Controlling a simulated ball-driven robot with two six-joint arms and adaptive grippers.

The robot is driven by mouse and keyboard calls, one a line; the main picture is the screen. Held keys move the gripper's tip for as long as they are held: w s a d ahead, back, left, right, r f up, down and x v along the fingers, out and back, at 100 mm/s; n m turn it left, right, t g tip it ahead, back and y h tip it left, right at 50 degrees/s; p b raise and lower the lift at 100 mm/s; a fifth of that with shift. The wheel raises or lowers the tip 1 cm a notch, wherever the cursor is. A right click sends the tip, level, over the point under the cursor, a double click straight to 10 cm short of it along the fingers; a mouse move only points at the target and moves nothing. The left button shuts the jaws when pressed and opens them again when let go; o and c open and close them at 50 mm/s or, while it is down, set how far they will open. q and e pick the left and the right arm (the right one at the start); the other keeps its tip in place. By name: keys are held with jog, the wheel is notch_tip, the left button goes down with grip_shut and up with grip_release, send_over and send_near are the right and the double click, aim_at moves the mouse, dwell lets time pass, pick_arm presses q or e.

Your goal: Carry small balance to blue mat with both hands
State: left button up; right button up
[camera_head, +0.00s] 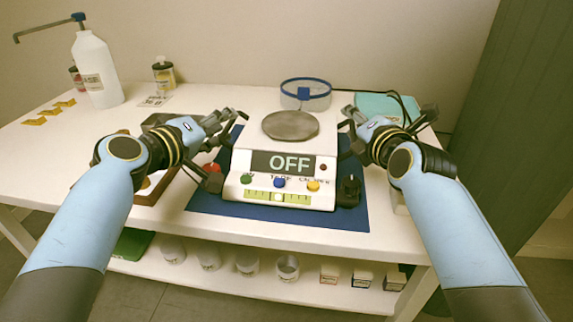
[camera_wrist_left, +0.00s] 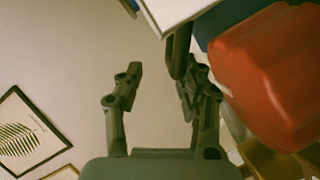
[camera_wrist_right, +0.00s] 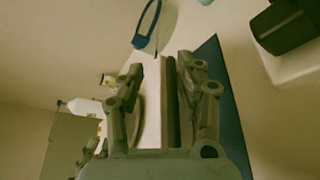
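The small white balance (camera_head: 280,190) has a round grey pan (camera_head: 290,125) and a display reading OFF. It appears level, on or just over the blue mat (camera_head: 215,203); contact underneath is hidden. My left gripper (camera_head: 232,118) is at its left side and my right gripper (camera_head: 348,117) at its right side. In the left wrist view the fingers (camera_wrist_left: 155,85) stand apart, with a dark bar by one finger. In the right wrist view the fingers (camera_wrist_right: 160,85) stand apart, with a dark bar between them. I cannot tell whether either grips the balance.
A red object (camera_head: 212,168) is by the balance's left side, beside a brown wooden tray (camera_head: 147,198). A blue-rimmed clear dish (camera_head: 305,94) stands behind; a teal pad (camera_head: 388,107) lies back right. A white pump bottle (camera_head: 97,72) stands back left. Free table lies far left.

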pick_arm(q)
jog(key=shift+r, duration=0.15)
jog(key=o, duration=0.9)
pick_arm(e)
jog(key=shift+r, duration=0.1)
pick_arm(q)
jog(key=shift+a, duration=0.1)
jog(key=v, duration=1.2)
pick_arm(e)
jog(key=o, duration=0.8)
jog(key=shift+o, duration=0.2)
jog(key=v, duration=1.2)
